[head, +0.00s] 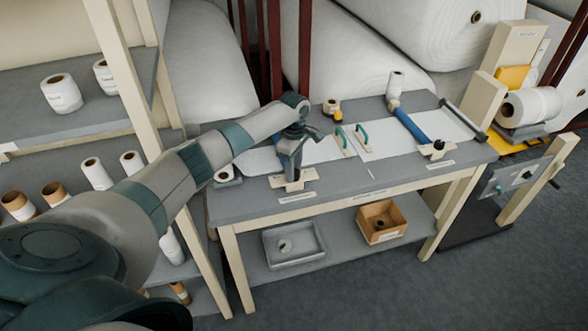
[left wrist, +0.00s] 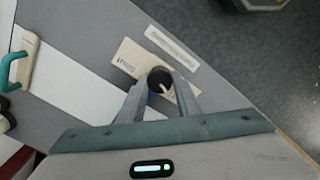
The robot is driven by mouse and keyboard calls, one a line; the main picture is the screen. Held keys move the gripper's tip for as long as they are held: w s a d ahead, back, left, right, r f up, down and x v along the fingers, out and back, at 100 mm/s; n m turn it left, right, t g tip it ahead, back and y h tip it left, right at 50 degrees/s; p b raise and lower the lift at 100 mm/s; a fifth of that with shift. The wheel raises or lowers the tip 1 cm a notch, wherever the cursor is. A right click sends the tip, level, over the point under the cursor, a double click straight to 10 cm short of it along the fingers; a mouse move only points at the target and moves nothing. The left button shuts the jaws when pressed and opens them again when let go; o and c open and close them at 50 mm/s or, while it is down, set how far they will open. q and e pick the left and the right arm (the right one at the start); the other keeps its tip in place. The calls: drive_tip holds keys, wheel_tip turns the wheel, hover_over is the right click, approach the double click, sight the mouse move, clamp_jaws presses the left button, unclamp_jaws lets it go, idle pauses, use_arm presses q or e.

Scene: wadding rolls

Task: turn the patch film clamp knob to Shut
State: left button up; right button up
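The black clamp knob (left wrist: 160,80) with a white pointer mark sits on a cream plate (left wrist: 130,62) in the left wrist view. The plate bears a printed word that looks like "Shut", to the left of the knob. The pointer slants towards the lower right of the picture. My left gripper (left wrist: 161,87) points down at the knob, one finger on each side, closed close against it. In the head view my left gripper (head: 291,172) is over the plate (head: 283,184) at the bench's front left and hides the knob.
The grey bench (head: 340,187) holds white sheets with teal handles (head: 339,137). A blue bar (head: 409,126) with another black knob (head: 438,145) lies to the right. A shelf with rolls (head: 62,95) stands left; an orange box (head: 381,222) is below.

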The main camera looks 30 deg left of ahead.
use_arm(q)
drive_tip(key=shift+m, duration=0.3)
drive_tip(key=shift+c, duration=0.2)
drive_tip(key=m, duration=0.2)
drive_tip(key=shift+m, duration=0.3)
drive_tip(key=m, duration=1.1)
drive_tip(key=shift+m, duration=0.3)
drive_tip(key=m, duration=1.3)
drive_tip(key=o, duration=1.1)
drive_tip(key=shift+c, duration=0.2)
